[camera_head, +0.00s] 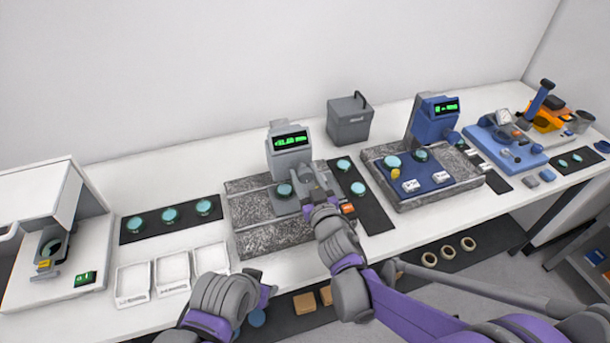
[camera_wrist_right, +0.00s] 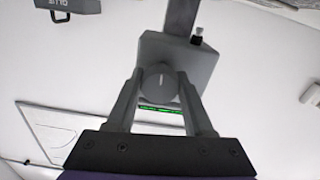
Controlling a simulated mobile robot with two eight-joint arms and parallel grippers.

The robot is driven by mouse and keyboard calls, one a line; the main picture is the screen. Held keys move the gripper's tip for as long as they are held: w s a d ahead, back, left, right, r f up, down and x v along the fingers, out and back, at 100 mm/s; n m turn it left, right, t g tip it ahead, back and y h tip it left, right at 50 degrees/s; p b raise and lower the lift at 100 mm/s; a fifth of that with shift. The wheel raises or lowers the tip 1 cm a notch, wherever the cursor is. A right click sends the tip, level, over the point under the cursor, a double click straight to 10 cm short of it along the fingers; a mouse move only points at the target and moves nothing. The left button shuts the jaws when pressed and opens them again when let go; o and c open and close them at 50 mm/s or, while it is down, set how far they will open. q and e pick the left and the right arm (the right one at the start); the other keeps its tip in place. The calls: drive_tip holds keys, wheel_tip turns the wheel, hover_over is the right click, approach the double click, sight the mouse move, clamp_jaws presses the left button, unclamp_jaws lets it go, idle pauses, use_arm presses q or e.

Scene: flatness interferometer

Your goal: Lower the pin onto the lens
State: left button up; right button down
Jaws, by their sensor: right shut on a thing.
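The grey gauge with a green display (camera_head: 290,142) stands on a speckled stone plate (camera_head: 258,238). A teal lens (camera_head: 284,190) lies on the plate below the gauge head, just left of my right gripper. My right gripper (camera_head: 312,188) is at the gauge's front right. In the right wrist view its two fingers (camera_wrist_right: 160,84) are shut on a round grey knob (camera_wrist_right: 158,74) on the gauge. The pin cannot be made out, so its gap to the lens cannot be told.
A blue gauge (camera_head: 432,122) stands on another stone plate to the right. Three white trays (camera_head: 133,301) and a dark mat (camera_head: 130,236) with teal lenses lie to the left. A grey box (camera_head: 349,122) stands behind. A dark mat (camera_head: 375,218) lies close right of the plate.

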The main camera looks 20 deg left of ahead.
drive_tip(key=n, duration=0.4)
drive_tip(key=shift+b, duration=0.3)
drive_tip(key=n, duration=0.5)
drive_tip(key=shift+n, duration=0.3)
drive_tip(key=n, duration=0.4)
drive_tip(key=n+p, duration=0.1)
drive_tip(key=n, duration=0.5)
drive_tip(key=shift+p, duration=0.3)
drive_tip(key=shift+c, duration=1.6)
unclamp_jaws()
